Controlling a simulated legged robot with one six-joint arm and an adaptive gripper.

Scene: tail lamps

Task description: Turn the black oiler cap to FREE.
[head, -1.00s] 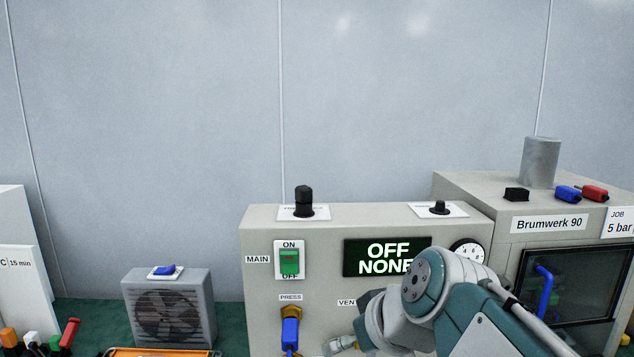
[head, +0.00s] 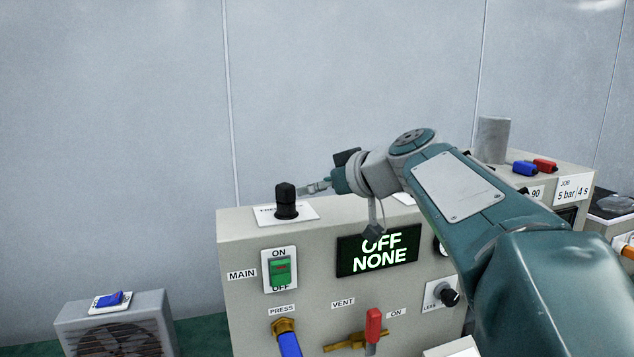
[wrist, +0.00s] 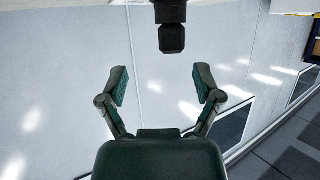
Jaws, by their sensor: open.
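The black oiler cap (head: 286,200) stands upright on a white label plate (head: 300,214) on top of the beige machine cabinet. The plate's lettering is partly hidden and too small to read. My gripper (head: 310,187) is just to the right of the cap in the head view, level with its upper part. In the wrist view my gripper (wrist: 160,84) is open and empty, with its two fingers spread. The cap (wrist: 172,36) shows there beyond the fingertips, slightly right of centre. It is not between the fingers.
The cabinet front carries a green main switch (head: 281,271), a display (head: 378,248) reading OFF NONE, a blue press lever (head: 289,345) and a red vent lever (head: 372,325). A fan box (head: 118,325) stands at the left. The wall is bare above the cabinet.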

